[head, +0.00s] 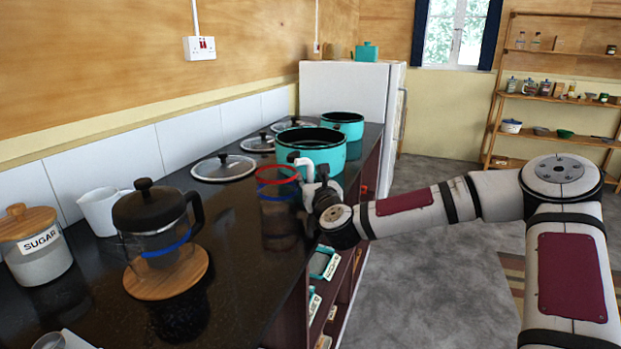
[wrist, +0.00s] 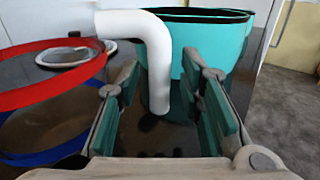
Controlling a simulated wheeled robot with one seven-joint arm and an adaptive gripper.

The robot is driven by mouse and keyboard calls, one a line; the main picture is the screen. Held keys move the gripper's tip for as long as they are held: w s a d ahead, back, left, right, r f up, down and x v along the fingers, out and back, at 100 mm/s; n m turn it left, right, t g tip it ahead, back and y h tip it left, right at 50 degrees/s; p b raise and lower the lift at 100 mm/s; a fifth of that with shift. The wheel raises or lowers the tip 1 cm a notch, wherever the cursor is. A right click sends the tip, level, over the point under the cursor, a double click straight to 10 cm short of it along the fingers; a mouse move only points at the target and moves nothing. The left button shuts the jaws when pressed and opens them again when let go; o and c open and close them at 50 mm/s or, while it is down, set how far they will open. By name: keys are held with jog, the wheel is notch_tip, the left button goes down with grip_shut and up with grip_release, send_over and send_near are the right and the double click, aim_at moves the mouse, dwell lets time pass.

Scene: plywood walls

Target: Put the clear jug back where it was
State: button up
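The clear jug (head: 279,219) stands upright on the dark counter near its front edge. It is see-through, with a red rim, a blue band and a white handle on its right side. In the wrist view its red rim and blue band (wrist: 55,92) show at the left, and its white handle (wrist: 155,60) hangs down between my fingers. My gripper (head: 318,188) is at the handle side of the jug. In the wrist view my gripper (wrist: 165,90) is open, with a gap between each finger and the handle. The handle's grip is partly hidden in the head view.
Teal pots (head: 312,139) stand just behind the jug, with several lids (head: 223,167) along the wall. A coffee press (head: 155,215) on a round wooden board (head: 140,284), a white pitcher (head: 101,210) and a sugar jar (head: 36,255) stand at the left. Bare counter (head: 225,245) lies between press and jug.

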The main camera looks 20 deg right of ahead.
jog(key=shift+r, duration=0.2)
jog(key=s+p, duration=0.1)
jog(key=s, duration=1.1)
jog(key=shift+p, duration=0.3)
